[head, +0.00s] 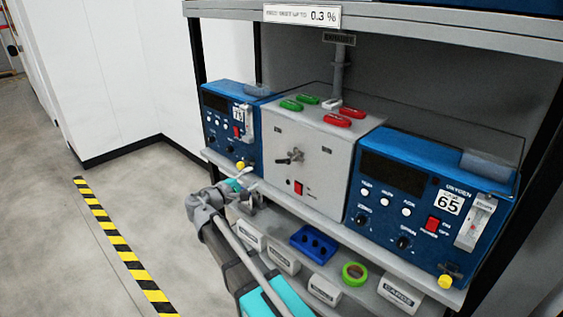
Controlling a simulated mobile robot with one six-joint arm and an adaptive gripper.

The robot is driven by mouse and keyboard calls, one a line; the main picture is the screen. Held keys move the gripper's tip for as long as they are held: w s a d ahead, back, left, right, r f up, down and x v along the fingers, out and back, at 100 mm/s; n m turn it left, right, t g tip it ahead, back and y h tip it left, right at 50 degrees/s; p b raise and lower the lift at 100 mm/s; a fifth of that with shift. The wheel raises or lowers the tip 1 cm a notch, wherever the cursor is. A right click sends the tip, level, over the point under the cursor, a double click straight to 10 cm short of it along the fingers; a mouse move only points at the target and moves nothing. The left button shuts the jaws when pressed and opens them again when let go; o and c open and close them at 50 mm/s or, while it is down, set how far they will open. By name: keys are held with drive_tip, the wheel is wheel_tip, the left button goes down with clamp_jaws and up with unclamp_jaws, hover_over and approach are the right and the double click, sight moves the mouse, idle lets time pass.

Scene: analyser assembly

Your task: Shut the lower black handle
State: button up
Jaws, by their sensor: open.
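A pale grey box (335,177) stands on the shelf between two blue analysers. A small metal valve with dark handle parts (292,156) sits on its front face. I cannot make out clearly which part is the lower black handle or how it is turned. My gripper (250,190) is in front of the shelf edge, below and left of the valve and apart from it. It is open and seems empty; its fingers are small and partly blurred in this view.
The left blue analyser (228,135) and right blue analyser (425,205) flank the box. Red and green handles (338,120) lie on its top. A lower shelf holds a blue tray (313,242), a green tape roll (355,272) and white boxes (284,260). The floor at left is clear.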

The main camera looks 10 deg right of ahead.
sight(279, 162)
drive_tip(key=x, duration=1.3)
drive_tip(key=shift+w+d, duration=0.2)
drive_tip(key=shift+d, duration=0.1)
